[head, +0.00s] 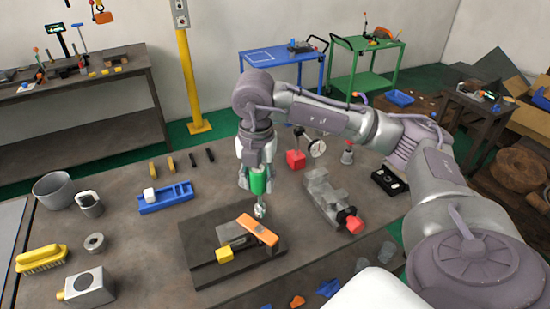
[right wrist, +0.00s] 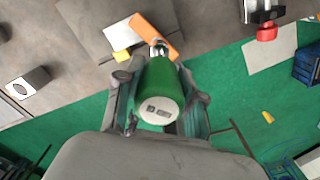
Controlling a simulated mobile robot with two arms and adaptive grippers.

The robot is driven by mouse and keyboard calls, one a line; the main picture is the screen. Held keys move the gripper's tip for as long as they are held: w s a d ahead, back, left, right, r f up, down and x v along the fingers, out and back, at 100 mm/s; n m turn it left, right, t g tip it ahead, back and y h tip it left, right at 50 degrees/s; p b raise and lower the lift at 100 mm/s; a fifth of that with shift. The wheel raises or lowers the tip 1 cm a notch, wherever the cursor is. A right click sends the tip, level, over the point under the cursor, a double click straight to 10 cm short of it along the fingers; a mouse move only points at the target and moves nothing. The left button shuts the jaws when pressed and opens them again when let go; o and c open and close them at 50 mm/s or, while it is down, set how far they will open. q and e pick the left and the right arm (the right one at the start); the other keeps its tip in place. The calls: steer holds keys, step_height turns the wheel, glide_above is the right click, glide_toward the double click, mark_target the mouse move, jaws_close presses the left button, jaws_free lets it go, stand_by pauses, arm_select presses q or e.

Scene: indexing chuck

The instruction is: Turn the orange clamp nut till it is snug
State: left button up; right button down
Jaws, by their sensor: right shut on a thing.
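My right gripper (head: 257,177) points down over the dark plate (head: 205,262) and is shut on a green-handled tool (head: 258,183). The tool's metal end (head: 260,210) hangs below the handle, close to a long orange bar (head: 258,230). The bar lies slanted over a grey block (head: 231,234) on the plate. I cannot tell whether the tool touches it. The right wrist view shows the green handle (right wrist: 163,88) between the fingers and the orange bar (right wrist: 153,36) beyond. I cannot make out a separate orange nut. My left gripper is not in view.
A small yellow block (head: 224,255) sits on the plate. A grey vise with a red knob (head: 354,224) stands to the right, with a red block (head: 295,159) behind. A blue tray (head: 166,198), cups and a yellow brush (head: 42,259) lie left. The table between is partly clear.

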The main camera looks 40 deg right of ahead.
mark_target(258, 195)
steer(key=shift+s+a+r, duration=0.1)
steer(key=shift+s+a, duration=0.1)
steer(key=shift+a, duration=0.2)
steer(key=shift+w+d+f+n+b, duration=0.15)
steer(key=shift+w+f+b, duration=0.1)
steer(key=shift+f, duration=0.35)
steer(key=shift+w+a+f+n+b, duration=0.15)
steer(key=shift+f+b, duration=0.1)
steer(key=shift+f, duration=0.3)
steer(key=shift+d+f, duration=0.1)
steer(key=shift+f, duration=0.25)
steer(key=shift+s+f+b, duration=0.1)
steer(key=shift+f+b, duration=0.2)
steer(key=shift+b, duration=0.15)
steer(key=shift+s+f+b, duration=0.15)
steer(key=shift+f+b, duration=0.15)
steer(key=shift+f, duration=0.3)
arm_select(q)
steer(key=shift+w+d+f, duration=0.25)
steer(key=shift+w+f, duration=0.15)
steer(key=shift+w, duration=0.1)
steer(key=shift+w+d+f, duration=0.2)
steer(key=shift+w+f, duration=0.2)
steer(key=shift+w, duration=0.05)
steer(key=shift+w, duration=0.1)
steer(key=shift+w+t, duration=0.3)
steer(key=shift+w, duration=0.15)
